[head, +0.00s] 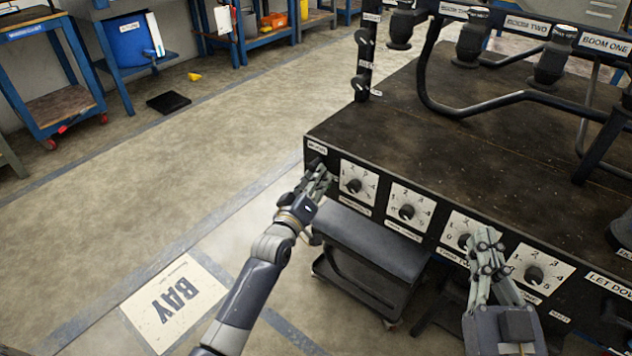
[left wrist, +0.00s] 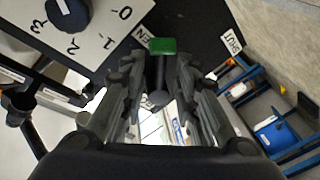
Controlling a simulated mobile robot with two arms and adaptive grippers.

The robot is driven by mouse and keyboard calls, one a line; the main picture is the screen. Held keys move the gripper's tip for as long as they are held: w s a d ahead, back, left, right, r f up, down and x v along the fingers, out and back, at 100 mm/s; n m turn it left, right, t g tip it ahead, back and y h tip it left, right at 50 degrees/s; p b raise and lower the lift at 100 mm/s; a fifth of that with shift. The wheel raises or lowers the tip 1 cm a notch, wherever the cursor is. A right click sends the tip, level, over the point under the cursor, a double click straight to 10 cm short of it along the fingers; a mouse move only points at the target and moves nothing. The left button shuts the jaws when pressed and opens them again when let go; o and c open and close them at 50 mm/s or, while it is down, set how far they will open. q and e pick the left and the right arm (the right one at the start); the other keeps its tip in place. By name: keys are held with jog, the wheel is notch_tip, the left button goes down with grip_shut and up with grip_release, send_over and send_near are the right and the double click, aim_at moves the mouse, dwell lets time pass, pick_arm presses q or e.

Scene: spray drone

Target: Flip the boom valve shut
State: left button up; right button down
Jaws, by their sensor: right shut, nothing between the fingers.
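The valve lever (left wrist: 159,72), a dark stem with a green tip, shows in the left wrist view between labels OPEN (left wrist: 143,37) and SHUT (left wrist: 231,41). Its green end is nearer OPEN. My left gripper (left wrist: 160,88) is open, with its fingers on either side of the lever and gaps visible; whether one touches it I cannot tell. In the head view my left gripper (head: 320,176) is at the left end of the black panel (head: 450,215) and hides the lever. My right gripper (head: 486,240) is shut and empty, in front of the third dial.
Several white-plated dials (head: 358,184) line the panel to the right of the left gripper. A dark wheeled stool (head: 370,245) stands below. Black pipes and valves labelled BOOM (head: 550,65) rise above the tabletop. The floor (head: 200,130) to the left is open.

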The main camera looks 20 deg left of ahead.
pick_arm(q)
jog(key=shift+w, duration=0.1)
pick_arm(e)
jog(key=shift+r, duration=0.2)
pick_arm(q)
grip_shut()
